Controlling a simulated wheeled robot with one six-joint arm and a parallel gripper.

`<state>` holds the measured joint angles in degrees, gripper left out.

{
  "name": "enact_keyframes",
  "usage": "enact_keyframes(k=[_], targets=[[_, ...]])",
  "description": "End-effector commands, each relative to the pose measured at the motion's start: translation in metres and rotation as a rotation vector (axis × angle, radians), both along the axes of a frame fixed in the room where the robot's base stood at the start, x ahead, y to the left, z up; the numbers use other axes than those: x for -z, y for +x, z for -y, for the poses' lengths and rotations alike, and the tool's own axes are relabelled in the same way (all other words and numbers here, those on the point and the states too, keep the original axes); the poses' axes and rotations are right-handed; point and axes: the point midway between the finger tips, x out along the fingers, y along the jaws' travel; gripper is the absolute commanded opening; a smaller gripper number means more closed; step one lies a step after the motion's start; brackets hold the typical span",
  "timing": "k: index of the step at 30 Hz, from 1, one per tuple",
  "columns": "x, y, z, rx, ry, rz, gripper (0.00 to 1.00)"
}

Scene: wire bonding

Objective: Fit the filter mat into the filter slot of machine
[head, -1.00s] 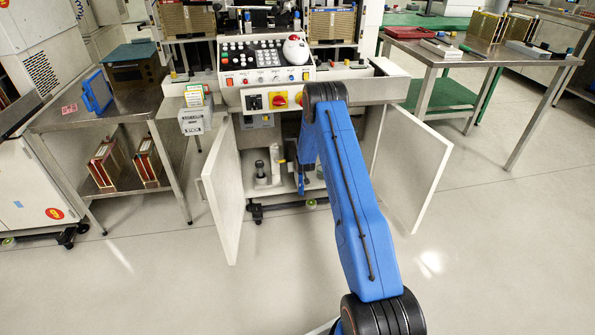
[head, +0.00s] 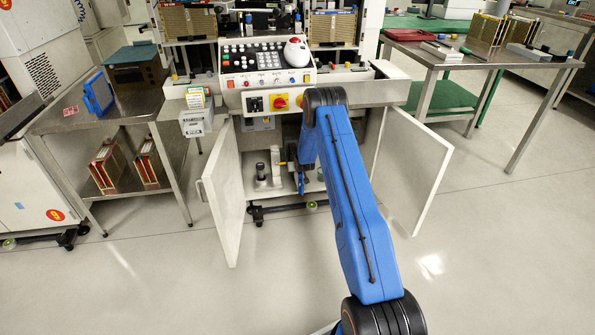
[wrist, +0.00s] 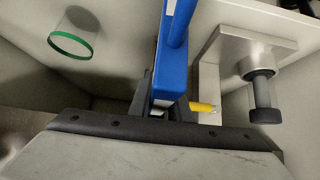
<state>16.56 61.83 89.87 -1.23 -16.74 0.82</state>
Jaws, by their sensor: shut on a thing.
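In the wrist view my gripper (wrist: 160,104) is shut on a narrow blue piece with a pale edge strip, which I take to be the filter mat (wrist: 176,62), seen edge-on. The piece stands up from between the dark fingers. In the head view my blue arm reaches into the open lower cabinet of the machine (head: 262,85), and the gripper end is mostly hidden behind the arm. I cannot make out the filter slot clearly in either view.
In the wrist view a metal bracket with a dark knob (wrist: 264,98) and a yellow part (wrist: 203,106) are right of the blue piece. A green-rimmed clear cylinder (wrist: 71,46) is at left. Open doors (head: 223,190) (head: 412,175) flank the cabinet. Steel tables stand either side.

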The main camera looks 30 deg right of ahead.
Motion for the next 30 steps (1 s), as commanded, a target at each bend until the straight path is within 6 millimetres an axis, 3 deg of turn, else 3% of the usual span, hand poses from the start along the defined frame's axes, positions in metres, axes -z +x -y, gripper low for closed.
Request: enact_keyframes(k=[1, 2, 4, 5, 17, 30], targets=[[0.000, 0.001, 0.000, 0.000, 0.000, 0.000, 0.00], [0.000, 0.001, 0.000, 0.000, 0.000, 0.000, 0.19], [0.000, 0.001, 0.000, 0.000, 0.000, 0.000, 0.36], [0.000, 0.001, 0.000, 0.000, 0.000, 0.000, 0.39], [-0.004, -0.003, -0.001, 0.000, 0.000, 0.000, 0.39], [-0.051, -0.048, -0.014, 0.000, 0.000, -0.001, 0.39]])
